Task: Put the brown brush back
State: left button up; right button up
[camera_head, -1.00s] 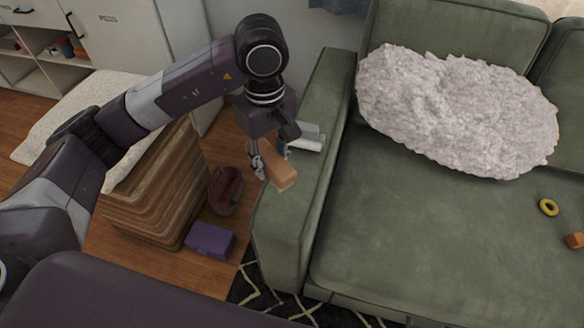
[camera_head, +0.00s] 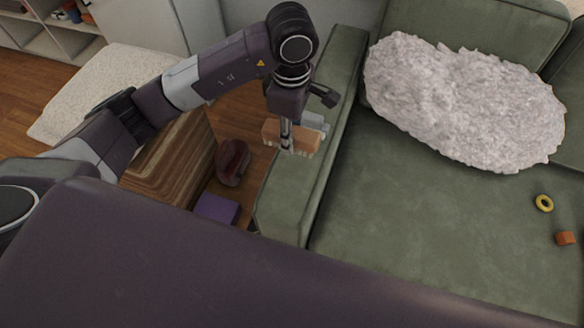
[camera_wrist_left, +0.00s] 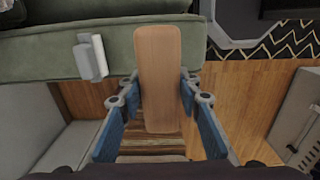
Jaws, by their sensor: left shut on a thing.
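The brown brush (camera_head: 305,139) is held in my left gripper (camera_head: 287,140), above the green sofa's left armrest in the head view. It lies roughly sideways there, with pale bristles underneath. In the left wrist view the brush's flat brown back (camera_wrist_left: 158,60) runs lengthwise between the blue finger pads of my left gripper (camera_wrist_left: 160,92), which is shut on it. The fingers hide part of the brush in the head view. My right gripper is in neither view.
A white-grey object (camera_head: 313,121) rests on the armrest (camera_head: 285,205). Left of the sofa are a striped wooden block (camera_head: 170,165), a dark red item (camera_head: 232,160) and a purple box (camera_head: 217,208). A fluffy pillow (camera_head: 460,100), yellow ring (camera_head: 543,203) and orange block (camera_head: 565,238) lie on the sofa.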

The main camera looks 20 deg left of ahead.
aim_at(292, 178)
pick_arm(q)
notch_tip(292, 178, down, 16)
jog(key=shift+f+p, duration=0.25)
jog(key=shift+p, duration=0.25)
jog(key=shift+f, duration=0.1)
jog(key=o, duration=0.7)
jog(key=shift+f, duration=0.1)
jog(key=o, duration=0.4)
jog(key=shift+r, duration=0.25)
notch_tip(292, 178, up, 12)
jog(key=shift+b, duration=0.65)
jog(key=shift+f, duration=0.1)
